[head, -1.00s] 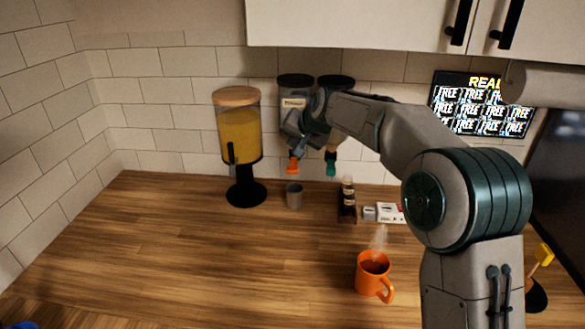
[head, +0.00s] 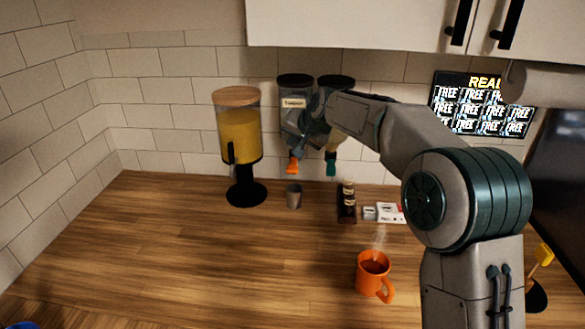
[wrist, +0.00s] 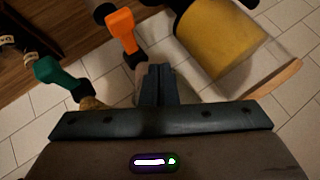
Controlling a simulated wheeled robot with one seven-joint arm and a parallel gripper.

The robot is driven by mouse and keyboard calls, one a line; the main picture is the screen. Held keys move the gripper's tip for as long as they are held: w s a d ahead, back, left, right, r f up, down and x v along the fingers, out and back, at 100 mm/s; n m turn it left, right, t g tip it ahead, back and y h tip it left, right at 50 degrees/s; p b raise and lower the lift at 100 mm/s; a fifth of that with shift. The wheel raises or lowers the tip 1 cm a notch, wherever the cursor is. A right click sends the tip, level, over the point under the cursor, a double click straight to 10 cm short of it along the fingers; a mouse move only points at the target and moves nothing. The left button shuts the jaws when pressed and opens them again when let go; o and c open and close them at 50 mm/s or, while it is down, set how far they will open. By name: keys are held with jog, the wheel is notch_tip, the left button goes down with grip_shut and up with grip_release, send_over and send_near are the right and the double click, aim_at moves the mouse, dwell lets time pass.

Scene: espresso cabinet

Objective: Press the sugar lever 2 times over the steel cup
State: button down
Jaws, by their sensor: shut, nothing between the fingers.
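The steel cup (head: 294,197) stands upright on the counter below the orange lever (head: 292,166) of the left wall dispenser (head: 296,84). The dispenser's label is too small to read surely. My gripper (head: 293,142) is in front of that dispenser, just above the orange lever, and partly hides it. In the wrist view my gripper (wrist: 158,80) is shut and empty. The orange lever (wrist: 122,30) shows beyond its fingertips, with a green lever (wrist: 55,75) to the left. Whether the fingers touch the orange lever's mount I cannot tell.
A yellow-filled dispenser (head: 238,135) on a black stand is left of the cup, and shows close by in the wrist view (wrist: 215,40). A dark bottle stand (head: 347,203) and small boxes (head: 390,213) are to the right. An orange mug (head: 372,275) steams in front.

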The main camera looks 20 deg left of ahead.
dwell(0.6)
jog(key=s+d+h, duration=0.2)
jog(key=s+d, duration=0.3)
jog(key=d, duration=0.4)
jog(key=s+d+r+h, duration=0.1)
jog(key=s+d, duration=0.4)
jog(key=d, duration=0.3)
jog(key=s+d+h, duration=0.2)
jog(key=s+d, duration=0.4)
jog(key=d, duration=0.3)
jog(key=s+d+f+g+h, duration=0.1)
jog(key=s+d+f, duration=0.3)
jog(key=s+d, duration=0.3)
jog(key=s+d+f+g+h, duration=0.1)
jog(key=s+d+f, duration=0.3)
jog(key=s, duration=0.9)
jog(key=d, duration=0.2)
jog(key=shift+s+d+m, duration=0.15)
jog(key=shift+d+m, duration=0.2)
jog(key=shift+m, duration=0.05)
